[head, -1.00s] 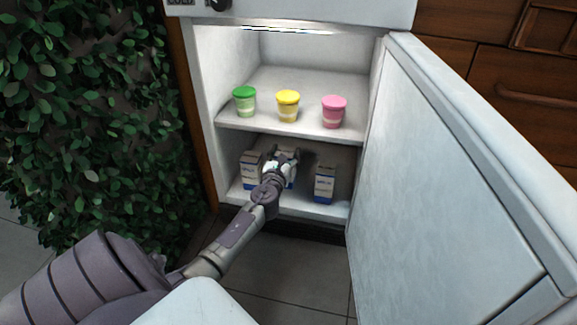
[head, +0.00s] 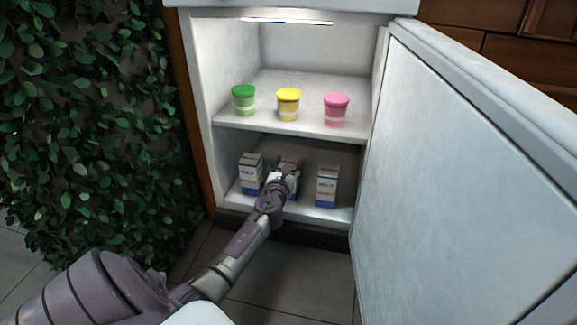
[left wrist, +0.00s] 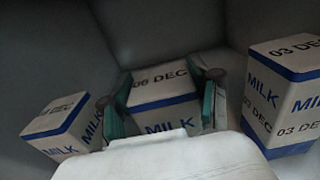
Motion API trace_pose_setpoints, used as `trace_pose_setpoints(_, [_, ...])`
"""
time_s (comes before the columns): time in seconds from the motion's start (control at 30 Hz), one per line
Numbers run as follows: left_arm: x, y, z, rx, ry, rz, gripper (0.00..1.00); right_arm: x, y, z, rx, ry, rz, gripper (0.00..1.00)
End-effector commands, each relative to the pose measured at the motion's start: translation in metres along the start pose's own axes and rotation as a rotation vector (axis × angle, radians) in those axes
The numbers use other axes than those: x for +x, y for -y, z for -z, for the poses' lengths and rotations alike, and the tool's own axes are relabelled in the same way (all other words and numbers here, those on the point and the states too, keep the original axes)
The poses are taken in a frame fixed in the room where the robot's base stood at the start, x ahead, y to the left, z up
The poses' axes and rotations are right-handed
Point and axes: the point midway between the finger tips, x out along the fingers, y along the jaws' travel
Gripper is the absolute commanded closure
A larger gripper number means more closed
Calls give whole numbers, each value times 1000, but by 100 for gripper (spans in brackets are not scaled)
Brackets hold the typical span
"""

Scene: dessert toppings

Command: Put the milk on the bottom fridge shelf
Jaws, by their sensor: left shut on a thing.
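My left gripper (head: 285,176) reaches into the bottom of the fridge and is shut on the middle milk carton (left wrist: 162,98). In the left wrist view its two green-padded fingers sit on either side of this white and blue carton, with "06 DEC" on its top. In the head view the gripper mostly hides the carton, so I cannot tell whether its base touches the bottom shelf (head: 300,212). A left milk carton (head: 250,174) and a right milk carton (head: 326,186) stand upright on that shelf, apart from the held one. My right gripper is not in view.
The upper shelf (head: 300,130) holds a green cup (head: 243,99), a yellow cup (head: 288,104) and a pink cup (head: 336,109), above my left gripper. The fridge door (head: 450,180) stands open on the right. A leafy hedge (head: 90,120) is on the left.

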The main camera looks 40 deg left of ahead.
Motion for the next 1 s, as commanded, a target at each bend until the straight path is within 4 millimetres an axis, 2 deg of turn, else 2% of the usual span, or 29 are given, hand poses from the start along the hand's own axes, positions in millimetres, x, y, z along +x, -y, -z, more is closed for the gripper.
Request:
trace_pose_setpoints(0.03, [0, 0, 2, 1, 3, 0, 100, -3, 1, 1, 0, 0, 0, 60])
trace_pose_setpoints(0.07, [0, 0, 2, 1, 0, 0, 33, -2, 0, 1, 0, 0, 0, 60])
trace_pose_setpoints(0.2, [0, 0, 2, 1, -1, 0, 13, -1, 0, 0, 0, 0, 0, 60])
trace_pose_setpoints(0.6, [-3, 0, -2, 0, -2, 1, 13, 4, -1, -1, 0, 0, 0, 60])
trace_pose_setpoints(0.77, [-31, 0, -3, 1, -5, 2, 13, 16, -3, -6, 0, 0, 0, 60])
trace_pose_setpoints(1.0, [-83, 0, -2, 1, -4, 1, 13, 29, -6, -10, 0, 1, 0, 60])
